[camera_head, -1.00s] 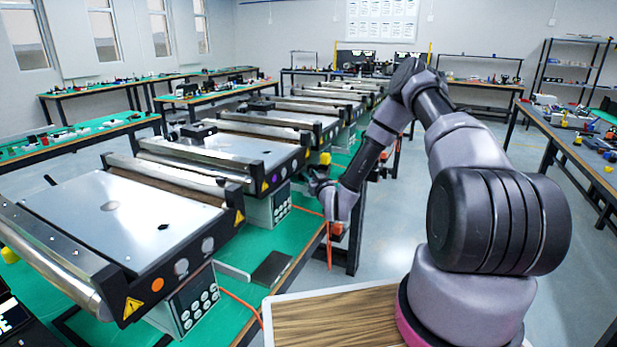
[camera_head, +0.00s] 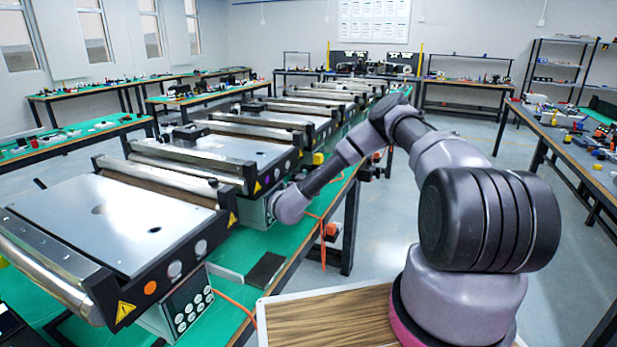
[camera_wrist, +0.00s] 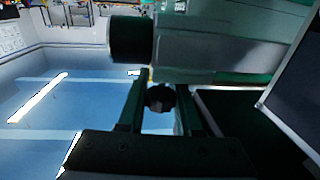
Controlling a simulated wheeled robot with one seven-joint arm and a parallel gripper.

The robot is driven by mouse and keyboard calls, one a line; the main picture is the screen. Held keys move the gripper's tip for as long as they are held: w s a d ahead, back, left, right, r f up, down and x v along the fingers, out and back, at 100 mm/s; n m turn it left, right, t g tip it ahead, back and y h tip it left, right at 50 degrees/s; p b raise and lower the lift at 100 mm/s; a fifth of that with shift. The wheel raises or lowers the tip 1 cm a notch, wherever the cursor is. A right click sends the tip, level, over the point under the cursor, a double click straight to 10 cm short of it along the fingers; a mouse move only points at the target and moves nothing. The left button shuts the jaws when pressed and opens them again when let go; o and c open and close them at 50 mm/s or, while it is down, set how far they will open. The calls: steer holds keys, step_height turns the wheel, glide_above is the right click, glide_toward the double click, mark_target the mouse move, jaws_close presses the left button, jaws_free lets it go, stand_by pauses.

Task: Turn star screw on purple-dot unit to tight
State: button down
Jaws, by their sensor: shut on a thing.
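The purple-dot unit (camera_head: 225,158) is the second conveyor from the front in the head view, with a small purple dot on its dark end face. My arm reaches to the right side of this unit. In the head view my gripper is hidden behind my wrist at the unit's lower front. In the wrist view my gripper (camera_wrist: 160,88) has its two fingers on either side of a dark lobed knob, the star screw (camera_wrist: 159,98), and is shut on it. The screw's turn angle cannot be read.
An orange-dot conveyor (camera_head: 110,220) stands nearest, with a button box (camera_head: 190,305) below it. More conveyors line the green table (camera_head: 285,245) behind. An orange cable (camera_head: 235,303) and a dark flat plate (camera_head: 265,268) lie near the edge. The floor right of the table is open.

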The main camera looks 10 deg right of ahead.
stand_by(0.5)
steer(key=c, duration=0.6)
jaws_free()
steer(key=v, duration=1)
steer(key=shift+s+a, duration=0.2)
steer(key=shift+s, duration=0.1)
